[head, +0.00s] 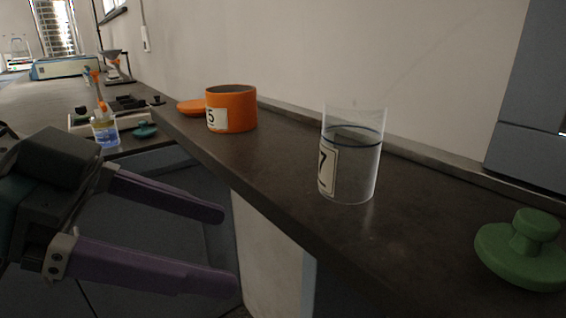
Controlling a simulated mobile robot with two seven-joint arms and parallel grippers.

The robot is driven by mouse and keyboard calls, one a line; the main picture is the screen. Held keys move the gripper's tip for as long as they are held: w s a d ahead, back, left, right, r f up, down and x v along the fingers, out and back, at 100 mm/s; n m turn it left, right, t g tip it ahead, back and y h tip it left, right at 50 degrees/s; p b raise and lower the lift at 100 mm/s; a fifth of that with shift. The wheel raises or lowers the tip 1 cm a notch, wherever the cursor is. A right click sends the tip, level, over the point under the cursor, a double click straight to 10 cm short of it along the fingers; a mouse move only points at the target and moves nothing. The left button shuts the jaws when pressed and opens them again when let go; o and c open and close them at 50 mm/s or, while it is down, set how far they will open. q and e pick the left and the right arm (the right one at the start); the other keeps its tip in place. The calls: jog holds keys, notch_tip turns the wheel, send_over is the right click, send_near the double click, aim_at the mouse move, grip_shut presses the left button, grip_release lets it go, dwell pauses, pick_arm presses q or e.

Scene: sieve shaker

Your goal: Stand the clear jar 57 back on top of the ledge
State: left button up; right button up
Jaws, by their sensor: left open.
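The clear jar (361,180) stands upright on the dark ledge (270,168), right of the picture's middle. Its label is turned partly to the left, and only a 7 shows on it. A dark line runs around the jar near its upper part. My left gripper (230,248) is open and empty, with its two purple fingers pointing right. It is in front of the ledge, to the left of the jar and apart from it. My right gripper is not in the head view.
An orange pot (237,110) with a label stands farther back on the ledge, beside an orange lid (190,106). A green knobbed lid (521,258) lies at the right. A bottle with blue liquid (105,131) stands at the left. The ledge between pot and jar is clear.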

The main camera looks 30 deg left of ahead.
pick_arm(q)
jog(key=s+f+n+g+y, duration=0.5)
jog(key=s+f+n+y, duration=0.1)
jog(key=f, duration=0.6)
jog(key=shift+s+d+f+y, duration=0.35)
jog(key=shift+s+y, duration=0.55)
jog(key=shift+s, duration=0.35)
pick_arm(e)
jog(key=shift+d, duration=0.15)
pick_arm(q)
jog(key=shift+s, duration=0.1)
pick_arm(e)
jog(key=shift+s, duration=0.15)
